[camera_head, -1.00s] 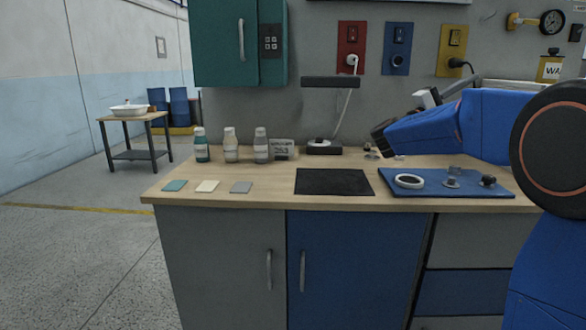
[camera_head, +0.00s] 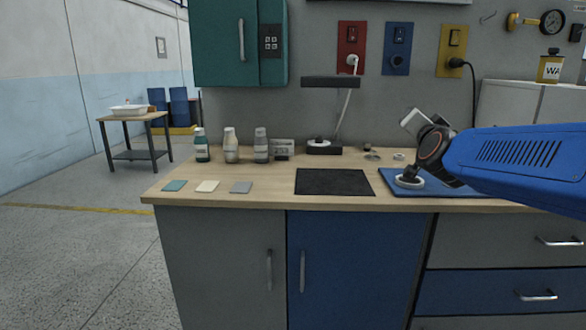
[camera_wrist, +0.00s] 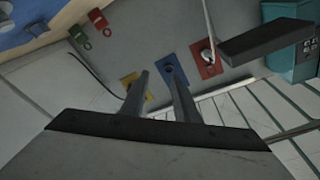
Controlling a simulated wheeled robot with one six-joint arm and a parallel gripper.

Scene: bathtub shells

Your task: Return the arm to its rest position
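My gripper shows in the wrist view (camera_wrist: 157,73) with two dark fingers apart and nothing between them. It is open and points towards the wall, well clear of the wall panels. In the head view, my blue arm reaches in from the right, and its dark wrist is above the blue mat (camera_head: 388,181). The fingers cannot be made out clearly there. A white ring (camera_head: 402,184) lies on the mat below the wrist, partly covered. The arm hides the right part of the mat.
Several bottles (camera_head: 231,147) stand at the bench's back left. A lamp (camera_head: 330,82) stands at the back centre. A black mat (camera_head: 334,182) lies bare, with three small plates, including a cream one (camera_head: 207,186), to its left. Wall panels, including a red one (camera_head: 351,50), hang behind.

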